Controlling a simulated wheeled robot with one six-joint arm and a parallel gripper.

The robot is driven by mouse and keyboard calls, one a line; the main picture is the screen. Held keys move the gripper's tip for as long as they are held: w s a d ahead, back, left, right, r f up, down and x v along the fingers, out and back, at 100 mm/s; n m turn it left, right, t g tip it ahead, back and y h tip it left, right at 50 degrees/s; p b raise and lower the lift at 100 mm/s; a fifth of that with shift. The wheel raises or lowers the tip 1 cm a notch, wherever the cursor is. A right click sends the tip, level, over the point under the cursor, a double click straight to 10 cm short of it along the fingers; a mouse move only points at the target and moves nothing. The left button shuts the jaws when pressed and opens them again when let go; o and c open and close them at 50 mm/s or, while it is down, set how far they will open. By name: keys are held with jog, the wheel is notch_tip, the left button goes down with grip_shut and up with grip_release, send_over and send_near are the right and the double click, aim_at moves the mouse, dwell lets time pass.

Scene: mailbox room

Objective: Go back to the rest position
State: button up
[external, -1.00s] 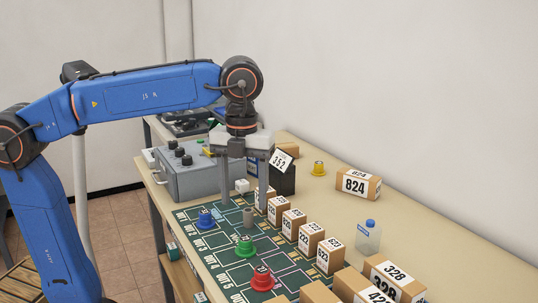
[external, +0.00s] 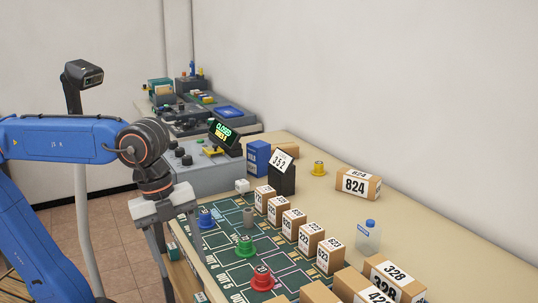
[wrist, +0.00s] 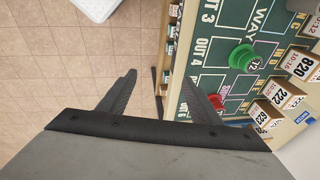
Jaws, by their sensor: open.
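My gripper (external: 173,230) is open and empty. In the external view it hangs at the left edge of the table, its fingers pointing down beside the green board. In the wrist view my gripper (wrist: 160,98) has its two fingers spread, mostly over the tiled floor, with the right one near the table edge. The blue arm reaches in from the left. The green board (external: 226,272) holds a blue piece (external: 205,219), a grey cylinder (external: 248,216), a green piece (external: 245,247) and a red piece (external: 262,279).
Several numbered boxes (external: 294,222) stand in a row along the board's right side. A grey control box (external: 205,178) with a lit display (external: 222,133) stands behind. A black holder with a card (external: 283,174), a yellow piece (external: 319,169), a large box (external: 357,185) and a clear bottle (external: 367,237) are farther right.

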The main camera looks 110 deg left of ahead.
jog(key=s+d+f+n+t, duration=0.1)
jog(key=s+f+n, duration=0.2)
jog(key=f+n, duration=0.2)
jog(key=s+d+f+n+t, duration=0.1)
jog(key=s+f+n, duration=0.2)
jog(key=f, duration=0.7)
jog(key=shift+s+d+f+n, duration=0.3)
jog(key=shift+s+n, duration=0.05)
jog(key=shift+n, duration=0.65)
